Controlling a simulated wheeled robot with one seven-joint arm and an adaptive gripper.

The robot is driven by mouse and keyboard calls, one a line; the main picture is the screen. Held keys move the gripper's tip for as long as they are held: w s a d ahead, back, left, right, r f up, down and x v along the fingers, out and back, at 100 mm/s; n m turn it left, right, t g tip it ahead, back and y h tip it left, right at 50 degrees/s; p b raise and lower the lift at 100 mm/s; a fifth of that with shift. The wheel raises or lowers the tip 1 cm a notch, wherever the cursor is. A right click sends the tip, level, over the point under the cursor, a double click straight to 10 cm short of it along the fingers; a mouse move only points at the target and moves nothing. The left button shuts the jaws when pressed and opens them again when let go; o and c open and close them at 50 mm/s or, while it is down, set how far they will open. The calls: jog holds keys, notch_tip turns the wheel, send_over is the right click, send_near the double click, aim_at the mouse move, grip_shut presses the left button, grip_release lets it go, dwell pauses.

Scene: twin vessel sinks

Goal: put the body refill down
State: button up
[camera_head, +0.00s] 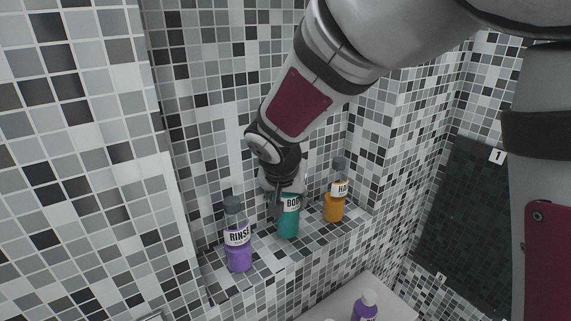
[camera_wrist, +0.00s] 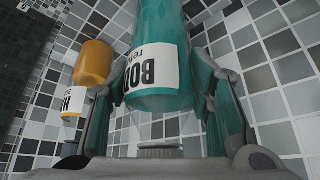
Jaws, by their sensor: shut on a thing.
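The body refill is a teal bottle (camera_head: 289,222) with a white label, upright at the tiled ledge (camera_head: 262,262) in the head view. My gripper (camera_head: 284,196) comes down from above and is shut on its upper part, hiding the cap and some of the label. In the wrist view, which shows things upside down, the teal bottle (camera_wrist: 163,30) stands between my two fingers (camera_wrist: 165,100). Its base is out of that view. I cannot tell whether its base touches the ledge.
A purple rinse bottle (camera_head: 238,256) stands to the left on the ledge, and an orange bottle (camera_head: 334,208) to the right; the orange one also shows in the wrist view (camera_wrist: 94,62). Another purple bottle (camera_head: 366,308) is lower, on a pale surface (camera_head: 347,297). Tiled walls close in behind.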

jog(key=shift+f, duration=0.3)
jog(key=shift+f, duration=0.1)
jog(key=o, duration=1.4)
jog(key=v, duration=1.2)
jog(key=s+d+r, duration=0.3)
jog(key=s+d, duration=0.5)
jog(key=d, duration=0.5)
jog(key=s+d+f+n+y, duration=0.1)
jog(key=s+d, duration=0.5)
jog(key=s, duration=0.6)
jog(key=shift+d+n+b, duration=0.15)
jog(key=shift+n+b, duration=0.2)
jog(key=shift+n, duration=0.25)
